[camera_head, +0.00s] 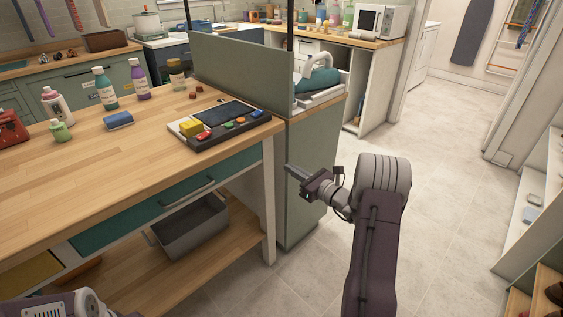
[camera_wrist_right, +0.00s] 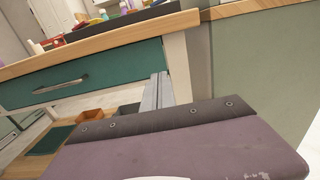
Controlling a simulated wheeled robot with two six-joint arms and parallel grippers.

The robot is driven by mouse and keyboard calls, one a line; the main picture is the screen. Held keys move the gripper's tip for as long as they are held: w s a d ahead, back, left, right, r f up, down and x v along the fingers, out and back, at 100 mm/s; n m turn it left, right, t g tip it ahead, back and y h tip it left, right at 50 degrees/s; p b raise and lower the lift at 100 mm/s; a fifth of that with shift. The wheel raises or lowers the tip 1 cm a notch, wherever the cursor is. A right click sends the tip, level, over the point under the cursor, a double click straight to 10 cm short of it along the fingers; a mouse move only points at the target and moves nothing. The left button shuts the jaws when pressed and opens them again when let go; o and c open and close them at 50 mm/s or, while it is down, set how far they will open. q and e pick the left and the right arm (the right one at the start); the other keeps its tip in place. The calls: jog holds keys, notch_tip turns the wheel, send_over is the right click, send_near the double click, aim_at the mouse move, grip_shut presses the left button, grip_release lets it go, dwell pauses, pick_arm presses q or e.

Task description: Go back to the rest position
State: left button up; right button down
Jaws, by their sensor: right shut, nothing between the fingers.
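My right gripper (camera_head: 291,169) is shut and empty in the head view. It hangs in the air in front of the green cabinet panel, just right of the wooden workbench's corner. In the right wrist view its closed fingers (camera_wrist_right: 158,90) stand before the bench leg and the teal drawer. Part of my left arm (camera_head: 60,306) shows at the bottom left of the head view. Its gripper fingers are out of the picture.
Open tiled floor (camera_head: 440,180) lies right, with white shelving (camera_head: 535,215) beyond.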

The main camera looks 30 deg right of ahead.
jog(key=shift+s+d+f, duration=0.15)
jog(key=shift+s, duration=0.15)
